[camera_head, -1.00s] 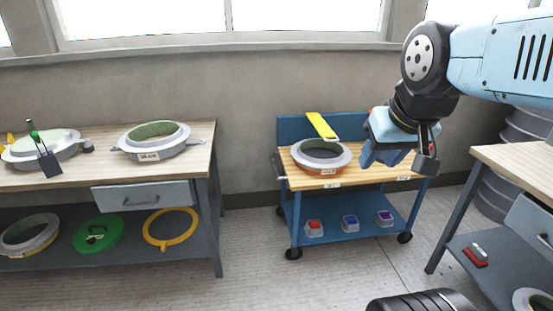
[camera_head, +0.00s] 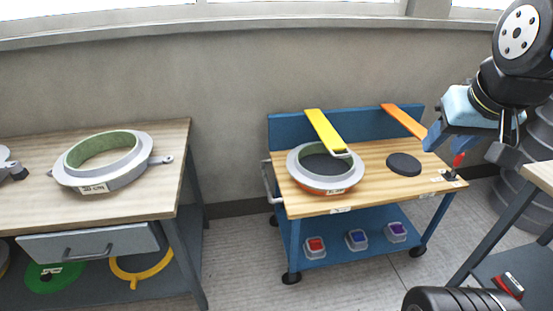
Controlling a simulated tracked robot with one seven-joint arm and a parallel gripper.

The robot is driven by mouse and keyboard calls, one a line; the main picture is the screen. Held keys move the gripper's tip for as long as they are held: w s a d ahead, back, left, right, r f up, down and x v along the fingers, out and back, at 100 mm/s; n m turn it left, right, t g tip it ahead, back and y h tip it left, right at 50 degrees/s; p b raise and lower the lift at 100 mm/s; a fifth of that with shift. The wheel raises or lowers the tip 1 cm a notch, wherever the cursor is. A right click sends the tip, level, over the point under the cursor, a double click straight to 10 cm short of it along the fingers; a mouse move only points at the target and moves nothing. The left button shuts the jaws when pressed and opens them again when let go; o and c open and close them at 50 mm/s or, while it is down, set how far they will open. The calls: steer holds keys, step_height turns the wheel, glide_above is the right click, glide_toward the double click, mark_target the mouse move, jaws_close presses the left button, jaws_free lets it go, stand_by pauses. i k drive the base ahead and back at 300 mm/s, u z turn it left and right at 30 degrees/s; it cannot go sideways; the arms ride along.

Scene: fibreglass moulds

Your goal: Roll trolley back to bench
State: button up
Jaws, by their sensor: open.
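The blue trolley (camera_head: 322,205) with a wooden top stands on its castors by the back wall, between two benches. Its grey push handle (camera_head: 268,183) is on its left end. The left bench (camera_head: 150,180) has a wooden top and a drawer; a gap of floor parts it from the trolley. A second bench (camera_head: 540,175) shows partly at the right edge. My gripper (camera_head: 468,152) is open, above the trolley's right end and away from the handle. Whether it touches anything there I cannot tell.
On the trolley top are a grey ring mould (camera_head: 325,186), a black disc (camera_head: 404,164), a yellow tool (camera_head: 323,130) and an orange tool (camera_head: 402,119). Small boxes (camera_head: 357,240) sit on its lower shelf. A ring mould (camera_head: 140,170) lies on the left bench. Floor between them is clear.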

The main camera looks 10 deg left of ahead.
mark_target(397, 168)
steer(key=u, duration=0.25)
steer(key=i, duration=1)
steer(key=u, duration=0.6)
steer(key=k, duration=0.85)
steer(key=u, duration=0.2)
steer(key=i, duration=0.95)
steer(key=z, duration=0.1)
